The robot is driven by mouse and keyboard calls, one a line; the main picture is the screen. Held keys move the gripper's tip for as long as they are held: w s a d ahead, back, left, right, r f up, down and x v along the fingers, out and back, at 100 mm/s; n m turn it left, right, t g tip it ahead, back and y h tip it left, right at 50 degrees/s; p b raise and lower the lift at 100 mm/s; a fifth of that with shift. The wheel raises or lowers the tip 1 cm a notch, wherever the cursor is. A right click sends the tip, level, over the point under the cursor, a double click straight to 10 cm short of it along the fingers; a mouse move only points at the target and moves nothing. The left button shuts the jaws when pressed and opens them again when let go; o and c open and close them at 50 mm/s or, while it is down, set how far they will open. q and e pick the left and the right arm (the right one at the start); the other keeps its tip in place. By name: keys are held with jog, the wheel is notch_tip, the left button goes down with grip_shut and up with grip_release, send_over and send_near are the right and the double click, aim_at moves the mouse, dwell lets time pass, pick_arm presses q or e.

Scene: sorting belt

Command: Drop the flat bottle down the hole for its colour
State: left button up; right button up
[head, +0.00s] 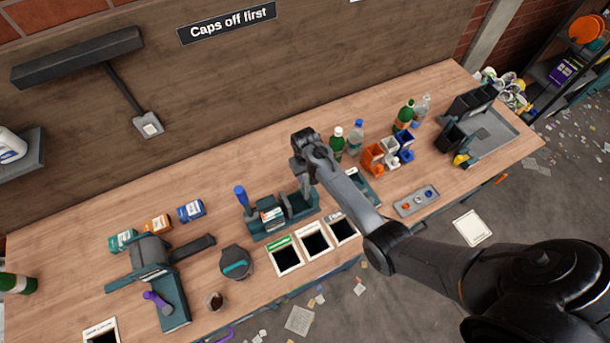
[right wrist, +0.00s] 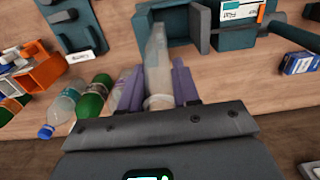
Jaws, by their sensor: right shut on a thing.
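My right gripper (head: 305,186) hangs over the teal press (head: 270,228) at mid-bench. In the right wrist view its purple fingers (right wrist: 158,90) are shut on a pale, clear flat bottle (right wrist: 157,48). The bottle's far end reaches the press's teal jaws; I cannot tell whether it touches them. Three white-framed holes lie in front of the press: a green-labelled left hole (head: 272,247), a middle hole (head: 300,237) and a right hole (head: 331,221). The labels of the last two are unreadable. My left gripper is not in view.
Green and clear bottles (head: 356,138) stand behind and right of the gripper, near small orange, white and blue bins (head: 373,158). A round dark device (head: 236,262) sits left of the holes. Another framed hole (head: 101,326) is at the front left.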

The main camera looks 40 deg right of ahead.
jog(key=shift+r, duration=2.55)
grip_shut()
